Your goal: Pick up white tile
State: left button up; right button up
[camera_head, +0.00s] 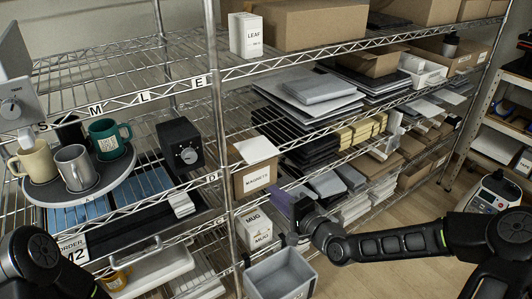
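A flat white square tile (257,150) lies on top of a small cardboard box (254,178) on the shelf, near the middle of the view. A small stack of white pieces (182,204) sits on the left shelf, below the black dial box. My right gripper (287,203) is at the front of the shelf, below and to the right of the tile and apart from it. A purple-grey part shows at its tip, and its finger gap cannot be made out. Only dark links of my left arm show at the bottom left; its gripper is out of view.
A grey bin (281,276) stands below my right gripper, with a white MUG box (254,228) beside it. A shelf post (217,120) stands left of the cardboard box. Mugs stand on a round tray (40,194) at left. Dark and grey stacks (320,88) fill the right shelves.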

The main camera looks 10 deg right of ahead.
jog(key=t, duration=0.1)
send_near(266, 157)
jog(key=shift+s+f+m, duration=0.2)
jog(key=shift+s+m, duration=0.2)
jog(key=shift+s, duration=0.05)
jog(key=shift+w+f, duration=0.1)
jog(key=shift+w, duration=0.05)
jog(key=b+x, duration=0.4)
jog(key=x, duration=0.5)
jog(key=shift+w+r, duration=0.25)
jog(key=shift+w, duration=0.1)
grip_shut()
dwell(0.8)
